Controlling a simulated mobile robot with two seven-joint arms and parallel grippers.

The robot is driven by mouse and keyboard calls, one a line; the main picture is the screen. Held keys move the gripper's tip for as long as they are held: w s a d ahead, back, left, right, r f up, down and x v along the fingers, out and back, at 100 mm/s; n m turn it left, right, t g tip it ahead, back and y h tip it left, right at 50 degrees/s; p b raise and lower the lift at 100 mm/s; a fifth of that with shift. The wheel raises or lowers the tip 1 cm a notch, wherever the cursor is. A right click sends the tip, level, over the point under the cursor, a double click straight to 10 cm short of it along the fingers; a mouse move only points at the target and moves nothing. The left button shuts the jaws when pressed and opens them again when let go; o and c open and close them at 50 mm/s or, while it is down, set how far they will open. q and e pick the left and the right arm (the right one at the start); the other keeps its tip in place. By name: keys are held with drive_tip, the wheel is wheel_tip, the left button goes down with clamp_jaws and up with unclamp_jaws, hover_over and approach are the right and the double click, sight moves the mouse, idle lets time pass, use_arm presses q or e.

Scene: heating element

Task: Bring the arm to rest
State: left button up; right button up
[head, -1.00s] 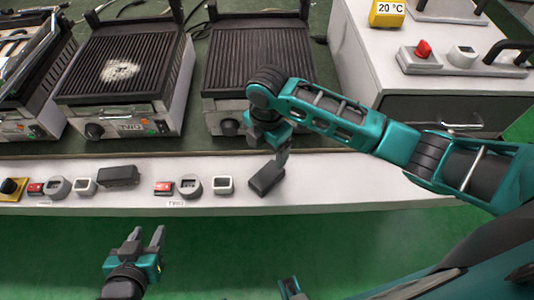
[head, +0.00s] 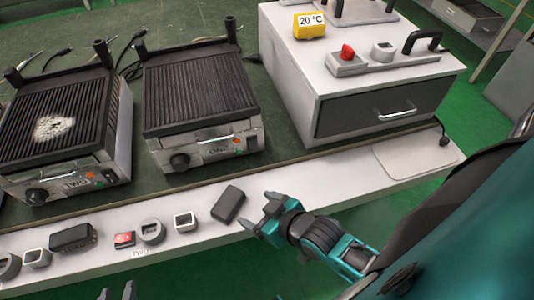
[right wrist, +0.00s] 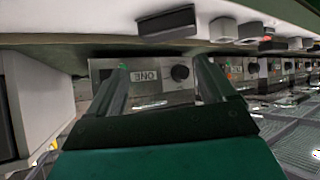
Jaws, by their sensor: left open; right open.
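My right gripper (head: 258,212) is open and empty in the head view. It is at the front edge of the white ledge (head: 330,179), just right of a black block (head: 229,203) and apart from it. The block lies on the ledge; it also shows in the right wrist view (right wrist: 167,22), which looks upside down, beyond the open fingers (right wrist: 160,82). My right arm is bent back toward my body. My left gripper (head: 117,293) shows only its open fingertips at the bottom edge of the head view.
Two ribbed grills (head: 199,90) (head: 60,135) stand behind the ledge. A white heater box (head: 290,75) with a drawer stands at the right. A square ring (head: 186,221), a round ring (head: 152,231), a red switch (head: 124,239) and another black block (head: 73,237) lie on the ledge.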

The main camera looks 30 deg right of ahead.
drive_tip(key=shift+s+d+r+m+h, duration=0.15)
drive_tip(key=shift+s+d+m+h, duration=0.2)
drive_tip(key=shift+s+d, duration=0.2)
drive_tip(key=shift+r+p, duration=0.75)
idle(0.5)
